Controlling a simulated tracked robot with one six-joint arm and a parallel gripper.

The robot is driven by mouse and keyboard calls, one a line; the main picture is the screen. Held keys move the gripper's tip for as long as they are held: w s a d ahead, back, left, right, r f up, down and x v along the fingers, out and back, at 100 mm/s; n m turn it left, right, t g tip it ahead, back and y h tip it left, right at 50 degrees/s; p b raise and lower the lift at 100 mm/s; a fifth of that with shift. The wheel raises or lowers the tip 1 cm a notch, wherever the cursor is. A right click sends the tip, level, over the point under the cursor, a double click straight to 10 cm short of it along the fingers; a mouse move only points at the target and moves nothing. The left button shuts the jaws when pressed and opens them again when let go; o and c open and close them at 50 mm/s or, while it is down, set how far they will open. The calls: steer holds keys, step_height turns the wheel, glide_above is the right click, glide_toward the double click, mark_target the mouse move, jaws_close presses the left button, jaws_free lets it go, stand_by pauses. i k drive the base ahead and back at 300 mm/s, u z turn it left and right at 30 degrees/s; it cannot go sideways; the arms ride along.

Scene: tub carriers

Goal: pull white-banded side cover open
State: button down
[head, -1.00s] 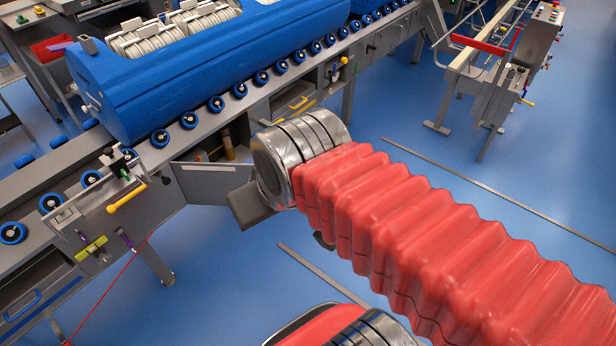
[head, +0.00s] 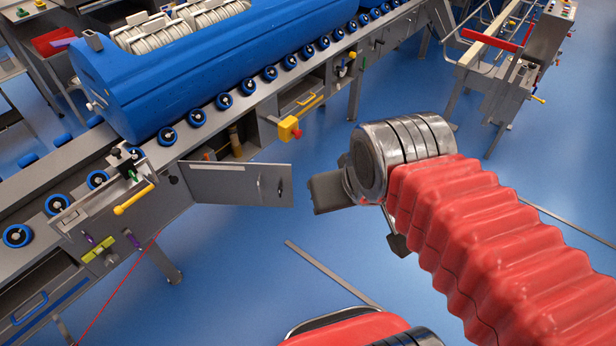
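The side cover (head: 235,186) is a grey hinged panel with a pale band along its top edge. It hangs swung out from the side of the conveyor frame, hinged at its left end, with the compartment (head: 236,142) behind it showing. A small dark catch or slot shows near its free right end. My gripper (head: 362,218) is to the right of the cover, with a visible gap between them. Its two dark fingers stand apart with nothing seen between them; the wrist partly hides them.
A blue tub (head: 200,70) lies on the roller conveyor above the cover. A yellow box with a red knob (head: 289,128) and a yellow handle (head: 133,199) stick out from the frame. A grey strip (head: 325,268) lies on the open blue floor.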

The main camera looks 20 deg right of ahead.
mark_target(252, 184)
steer(key=u, duration=0.05)
steer(key=i, duration=1)
steer(key=z, duration=0.05)
